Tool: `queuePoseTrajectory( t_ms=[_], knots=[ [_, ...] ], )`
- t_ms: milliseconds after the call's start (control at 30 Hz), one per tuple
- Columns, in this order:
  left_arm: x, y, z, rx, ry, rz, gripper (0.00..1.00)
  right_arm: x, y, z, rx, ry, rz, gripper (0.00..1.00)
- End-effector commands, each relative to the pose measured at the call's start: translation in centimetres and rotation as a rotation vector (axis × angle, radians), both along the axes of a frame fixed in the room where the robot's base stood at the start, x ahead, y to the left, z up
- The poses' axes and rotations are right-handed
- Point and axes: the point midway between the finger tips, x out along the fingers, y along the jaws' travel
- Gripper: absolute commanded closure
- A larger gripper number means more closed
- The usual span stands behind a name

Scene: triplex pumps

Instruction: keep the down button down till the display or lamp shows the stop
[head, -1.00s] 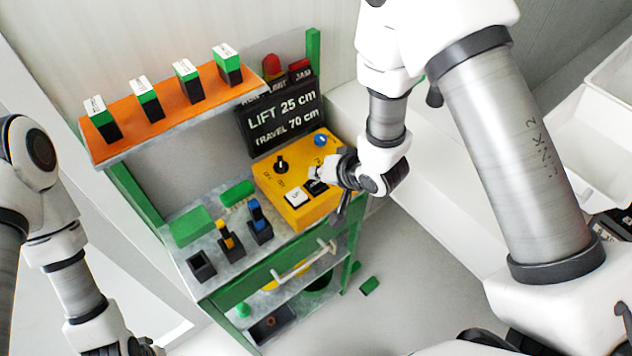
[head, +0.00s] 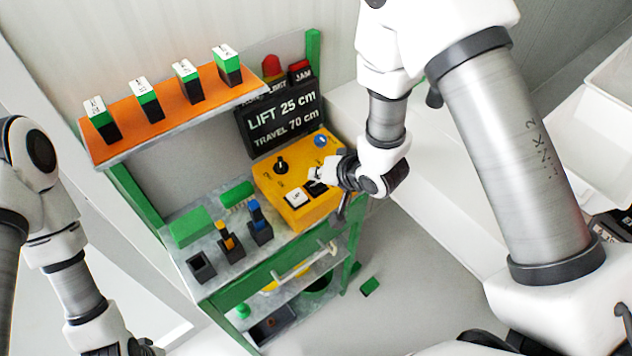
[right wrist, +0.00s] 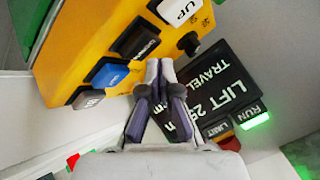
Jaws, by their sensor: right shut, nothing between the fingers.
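The yellow control box (head: 268,183) stands on the right of the bench. Its black down button (right wrist: 135,38) sits beside the white up button (right wrist: 178,10), which also shows in the head view (head: 296,198). My right gripper (right wrist: 159,66) is shut and empty, its fingertips close by the down button; I cannot tell whether they press it. In the head view my right gripper (head: 318,178) partly covers that button. The dark display (head: 283,118) reads LIFT 25 cm, TRAVEL 70 cm. The RUN lamp (right wrist: 256,120) glows green. My left gripper (head: 142,347) is barely visible at the bottom edge.
The box also carries a blue button (right wrist: 107,75) and a black knob (head: 281,165). An orange shelf (head: 165,108) with several green-and-black blocks is above the bench. Holders with yellow and blue pieces (head: 256,218) stand left of the box. A green block (head: 369,287) lies on the floor.

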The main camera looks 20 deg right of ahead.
Motion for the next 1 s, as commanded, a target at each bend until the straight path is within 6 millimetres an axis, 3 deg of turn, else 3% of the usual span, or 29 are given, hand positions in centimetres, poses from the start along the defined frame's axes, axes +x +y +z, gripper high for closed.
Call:
queuePoseTrajectory(
  t_ms=[1000],
  knots=[
    [0.0, 0.0, -0.7, 0.000, 0.000, 0.000, 0.33, 0.0, 0.0, -1.4, 0.000, 0.000, 0.000, 1.00]
  ],
)
